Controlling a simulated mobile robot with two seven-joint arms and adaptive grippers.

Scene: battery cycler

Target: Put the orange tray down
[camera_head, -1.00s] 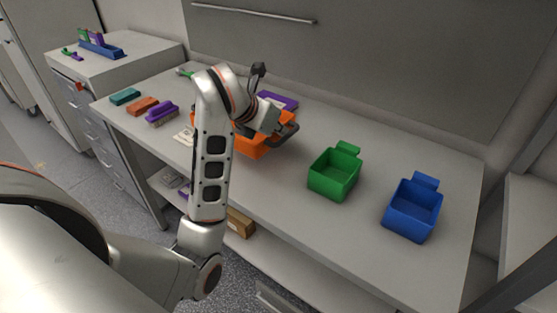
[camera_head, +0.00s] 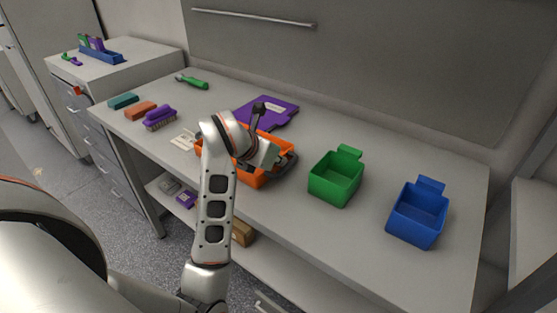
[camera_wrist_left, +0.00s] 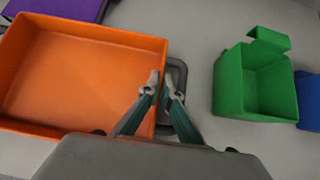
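The orange tray (camera_head: 253,179) is at the middle of the workbench, partly hidden behind my left arm in the head view. In the left wrist view its open inside and right wall show (camera_wrist_left: 80,75). My left gripper (camera_wrist_left: 162,86) is at that right wall, beside a dark grey handle loop (camera_wrist_left: 181,76). One fingertip is on the inner side of the wall and the other on the outer side, close together on it. The gripper also shows at the tray's right end in the head view (camera_head: 272,163). I cannot tell whether the tray's underside touches the bench. My right gripper is out of view.
A green bin (camera_head: 335,180) and a blue bin (camera_head: 417,215) stand right of the tray. A purple board (camera_head: 272,109) lies behind it. A purple brush (camera_head: 160,119), an orange block (camera_head: 140,110) and a teal block (camera_head: 123,101) lie at the left. The bench surface (camera_head: 400,160) behind the bins is clear.

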